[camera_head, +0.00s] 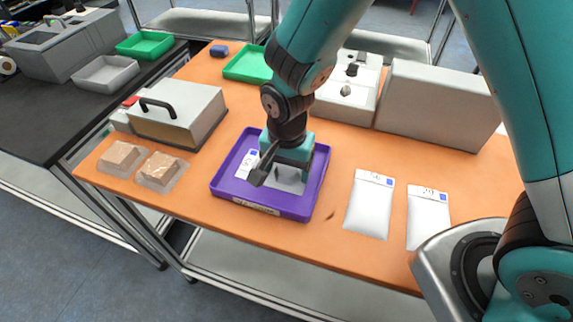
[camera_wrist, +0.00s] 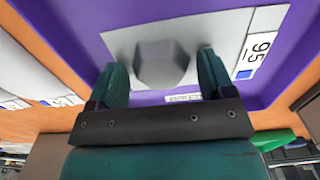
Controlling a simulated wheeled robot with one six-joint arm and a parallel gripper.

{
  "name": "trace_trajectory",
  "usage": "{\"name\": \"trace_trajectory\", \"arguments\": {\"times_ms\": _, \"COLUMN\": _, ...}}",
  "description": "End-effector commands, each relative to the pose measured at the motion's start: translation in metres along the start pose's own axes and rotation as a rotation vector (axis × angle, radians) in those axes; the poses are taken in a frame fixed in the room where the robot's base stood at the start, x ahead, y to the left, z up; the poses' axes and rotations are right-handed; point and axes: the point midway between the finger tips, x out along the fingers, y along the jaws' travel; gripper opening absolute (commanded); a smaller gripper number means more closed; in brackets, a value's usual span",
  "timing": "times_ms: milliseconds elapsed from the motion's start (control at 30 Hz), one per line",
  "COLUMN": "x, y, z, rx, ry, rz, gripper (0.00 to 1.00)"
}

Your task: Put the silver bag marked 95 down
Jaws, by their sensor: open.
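The silver bag marked 95 (camera_wrist: 187,33) lies flat in the purple tray (camera_wrist: 88,18), with its white 95 label to the right in the wrist view. In the head view the bag (camera_head: 291,184) is partly hidden by my gripper, and its label shows at the left inside the tray (camera_head: 262,204). My gripper (camera_wrist: 165,75) is open, with one finger on each side of a raised grey lump in the bag's middle. I cannot tell whether the fingers touch the bag.
Two pale bags (camera_head: 370,204) (camera_head: 428,217) lie right of the tray on the orange table (camera_head: 328,232). Two clear-wrapped brown packs (camera_head: 122,157) (camera_head: 162,171) lie at the left. A grey box with a black handle (camera_head: 178,115) and a large grey box (camera_head: 436,106) stand behind.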

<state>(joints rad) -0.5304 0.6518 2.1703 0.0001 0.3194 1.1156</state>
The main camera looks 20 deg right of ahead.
Motion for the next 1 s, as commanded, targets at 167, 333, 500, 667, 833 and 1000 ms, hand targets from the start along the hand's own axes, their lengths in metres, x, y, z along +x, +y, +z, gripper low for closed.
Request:
{"name": "trace_trajectory", "arguments": {"times_ms": 167, "x": -0.01, "y": -0.001, "z": 0.0, "rx": 0.0, "ry": 0.002, "rz": -0.004, "gripper": 0.75}}
{"name": "trace_trajectory", "arguments": {"times_ms": 333, "x": -0.042, "y": -0.001, "z": -0.001, "rx": 0.0, "ry": 0.003, "rz": -0.007, "gripper": 0.75}}
{"name": "trace_trajectory", "arguments": {"times_ms": 500, "x": -0.08, "y": -0.001, "z": 0.0, "rx": 0.0, "ry": 0.003, "rz": -0.006, "gripper": 0.75}}
{"name": "trace_trajectory", "arguments": {"times_ms": 667, "x": -0.107, "y": -0.001, "z": 0.0, "rx": 0.0, "ry": 0.002, "rz": -0.004, "gripper": 0.75}}
{"name": "trace_trajectory", "arguments": {"times_ms": 833, "x": -0.125, "y": 0.003, "z": 0.001, "rx": -0.023, "ry": -0.004, "rz": -0.009, "gripper": 0.75}}
{"name": "trace_trajectory", "arguments": {"times_ms": 1000, "x": -0.163, "y": 0.038, "z": 0.02, "rx": -0.325, "ry": -0.048, "rz": -0.106, "gripper": 0.75}}
